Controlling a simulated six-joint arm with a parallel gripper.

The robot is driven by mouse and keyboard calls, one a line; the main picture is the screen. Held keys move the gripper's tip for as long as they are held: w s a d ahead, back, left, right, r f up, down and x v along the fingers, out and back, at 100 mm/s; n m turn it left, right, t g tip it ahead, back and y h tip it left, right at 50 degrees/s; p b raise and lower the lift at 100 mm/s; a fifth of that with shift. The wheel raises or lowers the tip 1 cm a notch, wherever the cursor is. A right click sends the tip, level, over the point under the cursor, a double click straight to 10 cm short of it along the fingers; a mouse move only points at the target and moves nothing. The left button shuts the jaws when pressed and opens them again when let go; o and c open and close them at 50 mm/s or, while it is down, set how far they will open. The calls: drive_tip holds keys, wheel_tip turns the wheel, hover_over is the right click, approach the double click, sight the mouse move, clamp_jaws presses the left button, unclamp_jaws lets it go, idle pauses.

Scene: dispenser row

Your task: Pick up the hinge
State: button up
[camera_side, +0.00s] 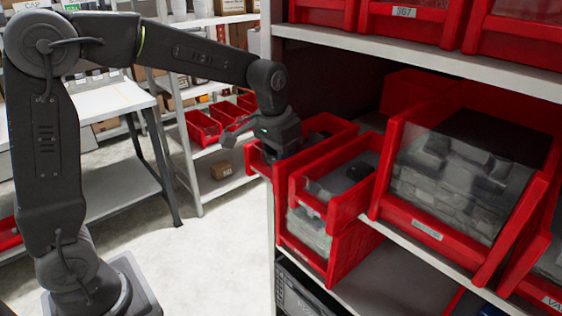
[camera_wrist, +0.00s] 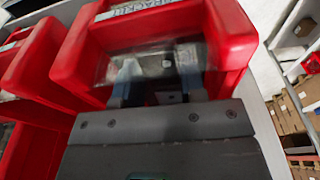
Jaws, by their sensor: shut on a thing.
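My gripper (camera_side: 281,146) reaches down into a red bin (camera_side: 257,168) at the left end of the shelf row. In the wrist view its two fingers (camera_wrist: 160,78) are apart, inside the same red bin (camera_wrist: 236,38). They are shut on a small dark part (camera_wrist: 170,97), mostly hidden by the gripper body. I cannot tell from its shape whether this part is the hinge. Behind clear film or a clear panel, grey parts show blurred between the fingers. A label (camera_wrist: 140,10) on the bin is only partly legible.
A neighbouring red bin (camera_side: 340,185) stands close on the right, with a dark part (camera_side: 360,171) in it. A larger clear-fronted bin (camera_side: 464,180) holds stacked grey parts. The shelf above (camera_side: 420,62) limits height. Open floor lies left of the rack.

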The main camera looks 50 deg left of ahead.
drive_tip(key=shift+r, duration=0.5)
drive_tip(key=r, duration=0.3)
drive_tip(key=shift+a+r, duration=0.2)
drive_tip(key=shift+r, duration=0.1)
drive_tip(key=s+a+r, duration=0.5)
drive_tip(key=a+r, duration=0.1)
drive_tip(key=a, duration=0.4)
hover_over(336, 191)
drive_tip(key=f, duration=0.5)
drive_tip(key=shift+s+a+f, duration=0.2)
drive_tip(key=shift+a+f, duration=0.05)
drive_tip(key=shift+a, duration=0.1)
drive_tip(key=shift+d+f+n, duration=0.3)
drive_tip(key=shift+d+f, duration=0.1)
drive_tip(key=shift+f, duration=1.85)
drive_tip(key=shift+f, duration=0.1)
